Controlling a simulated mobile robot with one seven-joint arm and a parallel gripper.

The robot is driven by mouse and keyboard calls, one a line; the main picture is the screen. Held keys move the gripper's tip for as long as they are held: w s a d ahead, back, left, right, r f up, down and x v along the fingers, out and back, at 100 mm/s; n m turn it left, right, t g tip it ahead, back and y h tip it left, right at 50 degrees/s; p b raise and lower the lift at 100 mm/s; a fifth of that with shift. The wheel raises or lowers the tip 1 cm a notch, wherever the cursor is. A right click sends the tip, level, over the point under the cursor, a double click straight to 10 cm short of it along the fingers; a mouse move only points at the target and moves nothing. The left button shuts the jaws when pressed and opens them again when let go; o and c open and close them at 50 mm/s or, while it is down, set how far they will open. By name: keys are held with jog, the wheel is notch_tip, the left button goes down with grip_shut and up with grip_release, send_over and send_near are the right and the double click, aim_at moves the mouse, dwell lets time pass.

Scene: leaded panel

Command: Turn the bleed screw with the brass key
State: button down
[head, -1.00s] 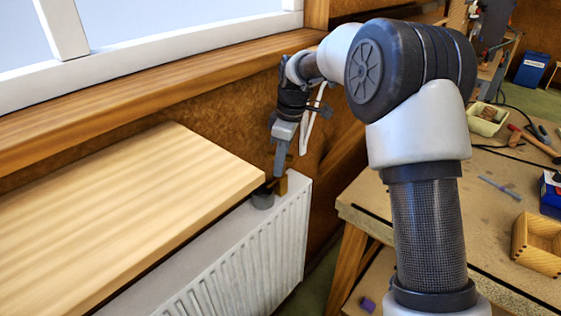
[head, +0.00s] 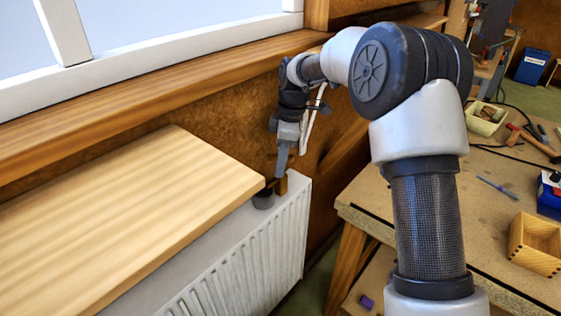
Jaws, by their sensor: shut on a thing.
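The white radiator (head: 235,265) stands against the wall under the window sill. My gripper (head: 281,174) points down at the radiator's far right end and is shut on the brass key (head: 282,187). Only a small brass-coloured part of the key shows below the fingers, at the radiator's top corner. The bleed screw cannot be made out, so I cannot tell whether the key sits on it.
A small dark cup (head: 263,200) stands on the radiator top just left of the key. A wooden board (head: 130,215) covers the radiator's nearer part. At right, a workbench (head: 440,180) holds a wooden box (head: 535,245), a hammer (head: 535,145) and a tray (head: 487,118).

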jog(key=shift+n, duration=0.5)
jog(key=shift+n+p, duration=0.6)
jog(key=shift+p, duration=0.05)
jog(key=shift+n+g+p, duration=0.3)
jog(key=shift+n+p, duration=0.1)
jog(key=shift+n, duration=0.4)
dwell(1.9)
